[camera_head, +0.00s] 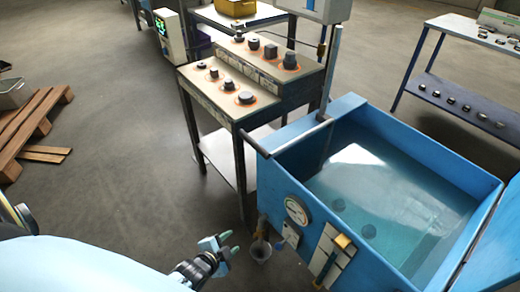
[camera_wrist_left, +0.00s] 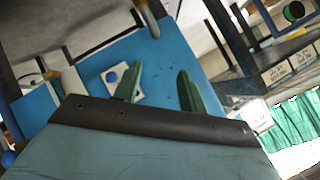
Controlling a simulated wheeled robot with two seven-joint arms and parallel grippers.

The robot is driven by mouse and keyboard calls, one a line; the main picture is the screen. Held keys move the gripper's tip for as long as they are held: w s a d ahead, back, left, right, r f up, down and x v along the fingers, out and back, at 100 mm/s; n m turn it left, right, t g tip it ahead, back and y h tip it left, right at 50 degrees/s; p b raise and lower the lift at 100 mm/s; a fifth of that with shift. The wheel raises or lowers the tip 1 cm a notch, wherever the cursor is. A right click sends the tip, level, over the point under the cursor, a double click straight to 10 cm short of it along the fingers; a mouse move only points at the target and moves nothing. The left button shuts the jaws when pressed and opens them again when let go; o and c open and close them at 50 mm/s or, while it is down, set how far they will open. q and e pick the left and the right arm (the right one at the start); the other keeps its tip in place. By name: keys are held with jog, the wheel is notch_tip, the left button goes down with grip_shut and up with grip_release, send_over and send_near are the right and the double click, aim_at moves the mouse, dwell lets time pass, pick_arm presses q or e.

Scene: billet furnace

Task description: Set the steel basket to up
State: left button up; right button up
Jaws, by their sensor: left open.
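A blue tank (camera_head: 347,103) filled with water stands at the right. I cannot make out a steel basket; two dark round spots show under the water. A grey upright post (camera_head: 333,70) and a horizontal grey bar (camera_head: 297,137) are at the tank's left side. On the tank's front are a round gauge (camera_head: 297,210), a small plate with a blue knob (camera_head: 280,244) and a pale panel with a yellow-topped handle (camera_head: 342,242). My left gripper (camera_head: 229,243) is open and empty, left of the tank front. In the left wrist view its green fingers (camera_wrist_left: 158,90) point toward the blue tank wall. My right gripper is out of view.
A control console (camera_head: 225,100) with several black knobs stands left of the tank. A grey cup-like piece (camera_head: 260,250) is low beside the tank front. A blue-framed shelf (camera_head: 470,110) stands at the back right. Wooden pallets (camera_head: 30,125) lie left. The floor between is clear.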

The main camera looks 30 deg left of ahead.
pick_arm(q)
jog(key=w+a+r+m+t+b, duration=0.3)
jog(key=w+r+m+t, duration=0.15)
jog(key=w+r, duration=0.5)
jog(key=m+t+b, duration=0.2)
jog(key=m+t, duration=0.1)
jog(key=t, duration=0.1)
send_near(254, 141)
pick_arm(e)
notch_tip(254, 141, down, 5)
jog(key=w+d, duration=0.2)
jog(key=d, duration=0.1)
pick_arm(q)
jog(key=w, duration=0.3)
jog(key=w+b, duration=0.1)
jog(key=w, duration=0.7)
jog(key=shift+a+r+b, duration=0.25)
jog(key=shift+r+b, duration=0.05)
jog(key=shift+r, duration=0.05)
jog(key=shift+w+r, duration=0.1)
jog(key=shift+w, duration=0.2)
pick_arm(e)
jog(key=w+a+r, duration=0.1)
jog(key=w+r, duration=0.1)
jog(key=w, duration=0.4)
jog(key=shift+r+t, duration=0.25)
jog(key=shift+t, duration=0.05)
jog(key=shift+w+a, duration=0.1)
pick_arm(q)
grip_shut()
